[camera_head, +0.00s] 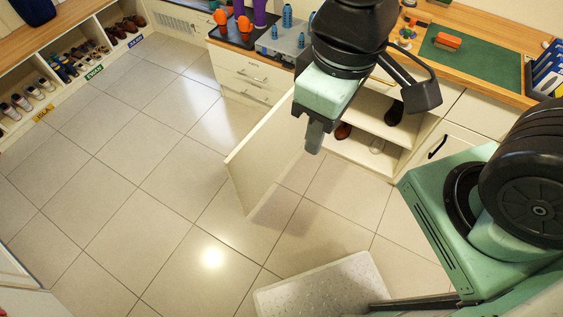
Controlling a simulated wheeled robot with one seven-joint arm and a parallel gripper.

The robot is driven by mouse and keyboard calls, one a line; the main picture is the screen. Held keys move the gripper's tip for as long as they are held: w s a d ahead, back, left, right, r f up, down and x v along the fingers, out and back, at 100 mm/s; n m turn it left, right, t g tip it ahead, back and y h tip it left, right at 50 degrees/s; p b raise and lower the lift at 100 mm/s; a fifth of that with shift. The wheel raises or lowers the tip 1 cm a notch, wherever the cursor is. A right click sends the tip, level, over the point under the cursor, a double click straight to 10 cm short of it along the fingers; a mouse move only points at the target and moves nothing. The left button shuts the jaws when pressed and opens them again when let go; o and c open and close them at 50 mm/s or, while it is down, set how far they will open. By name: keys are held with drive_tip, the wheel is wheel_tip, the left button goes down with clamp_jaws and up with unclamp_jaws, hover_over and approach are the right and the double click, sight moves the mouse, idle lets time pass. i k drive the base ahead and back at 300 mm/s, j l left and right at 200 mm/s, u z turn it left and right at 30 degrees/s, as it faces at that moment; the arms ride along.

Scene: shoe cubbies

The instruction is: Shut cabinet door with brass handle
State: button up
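A cream cabinet door (262,165) stands swung open, jutting out over the tiled floor from the lower cabinet (382,160). I see no brass handle on the side of the door facing me. The cabinet's inside is exposed, with a shelf and a few shoes. My gripper (314,140) points down in front of the opening, just right of the door's upper part in the picture. Its fingers overlap from this angle, so their gap is hidden. I see nothing held, and I cannot tell whether the gripper touches the door.
Drawers (250,78) with metal handles are left of the opening. A closed door with a black handle (437,147) is to its right. The wooden counter (480,30) holds a green mat (475,58). Shoe cubbies (60,62) line the far left.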

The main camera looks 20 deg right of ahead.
sight(258, 160)
drive_tip(key=k+j+z, duration=0.1)
drive_tip(key=z, duration=1.35)
drive_tip(key=j+z, duration=0.1)
drive_tip(key=j, duration=2.2)
drive_tip(key=k+j+z, duration=0.15)
drive_tip(key=j, duration=1)
drive_tip(key=k+j+z, duration=0.2)
drive_tip(key=j, duration=0.2)
drive_tip(key=k+j+z, duration=0.2)
drive_tip(key=j+z, duration=0.1)
drive_tip(key=j, duration=0.1)
